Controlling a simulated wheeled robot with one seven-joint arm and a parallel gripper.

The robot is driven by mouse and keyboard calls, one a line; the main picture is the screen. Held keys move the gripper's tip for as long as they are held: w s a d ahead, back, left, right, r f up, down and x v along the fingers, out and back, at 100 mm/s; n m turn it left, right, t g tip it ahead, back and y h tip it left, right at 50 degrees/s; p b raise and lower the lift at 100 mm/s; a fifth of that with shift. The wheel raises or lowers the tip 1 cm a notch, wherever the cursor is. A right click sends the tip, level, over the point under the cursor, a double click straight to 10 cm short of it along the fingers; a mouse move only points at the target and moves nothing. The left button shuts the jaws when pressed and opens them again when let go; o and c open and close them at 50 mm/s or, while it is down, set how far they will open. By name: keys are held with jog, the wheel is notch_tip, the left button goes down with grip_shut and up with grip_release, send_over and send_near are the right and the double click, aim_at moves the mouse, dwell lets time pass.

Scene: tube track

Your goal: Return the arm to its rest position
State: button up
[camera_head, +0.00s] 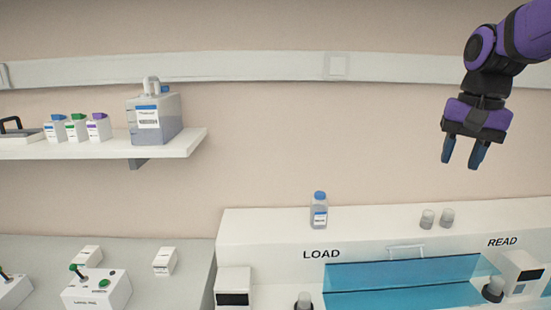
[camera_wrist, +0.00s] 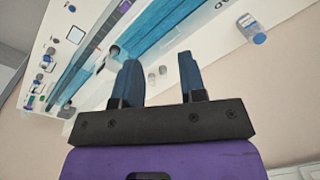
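My gripper (camera_head: 463,154) hangs in the air at the upper right of the head view, in front of the wall and above the READ end of the white machine. Its two blue fingers are apart with nothing between them. In the wrist view my gripper (camera_wrist: 160,82) also shows spread, empty fingers, with the machine beyond them and no contact. My purple and black arm reaches in from the top right corner. The white machine (camera_head: 262,230) carries LOAD and READ labels and a blue transparent cover (camera_head: 405,275).
A blue-capped bottle (camera_head: 319,212) and two small grey-capped pieces (camera_head: 437,218) stand on the machine's top. A joystick box (camera_head: 97,290) sits lower left. The air around my gripper is clear.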

jog(key=s+a+f+n+t, duration=0.1)
jog(key=s+n+t, duration=0.1)
jog(key=s, duration=0.6)
jog(key=s+a+f+n+t, duration=0.2)
jog(key=s+n, duration=0.1)
jog(key=s, duration=0.6)
jog(key=shift+a+n+t+h, duration=0.15)
jog(key=shift+n+t+h, duration=0.15)
jog(key=shift+n, duration=0.1)
